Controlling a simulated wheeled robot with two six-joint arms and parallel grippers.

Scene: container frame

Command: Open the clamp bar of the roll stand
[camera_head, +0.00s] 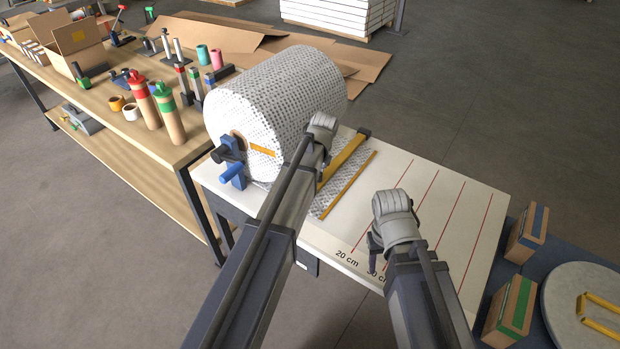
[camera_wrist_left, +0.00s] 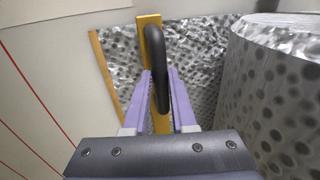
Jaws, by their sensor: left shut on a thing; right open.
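The roll stand holds a large roll of dotted grey-white wrap (camera_head: 275,95); the roll fills the right of the left wrist view (camera_wrist_left: 275,90). The yellow clamp bar (camera_head: 346,157) lies across the wrap sheet in front of the roll. In the left wrist view, its black handle (camera_wrist_left: 158,65) arches above the bar. My left gripper (camera_wrist_left: 159,78) has its purple fingers shut on this handle; in the head view my left wrist hides the fingers. My right gripper (camera_head: 374,252) is open and empty over the white board, near its front edge.
The white board (camera_head: 410,175) has red measuring lines and is otherwise clear. An orange strip (camera_head: 347,185) lies along the sheet's edge. Boxes (camera_head: 528,234) and a round grey disc (camera_head: 585,305) are at right. A wooden bench (camera_head: 110,110) with bottles and tools is at left.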

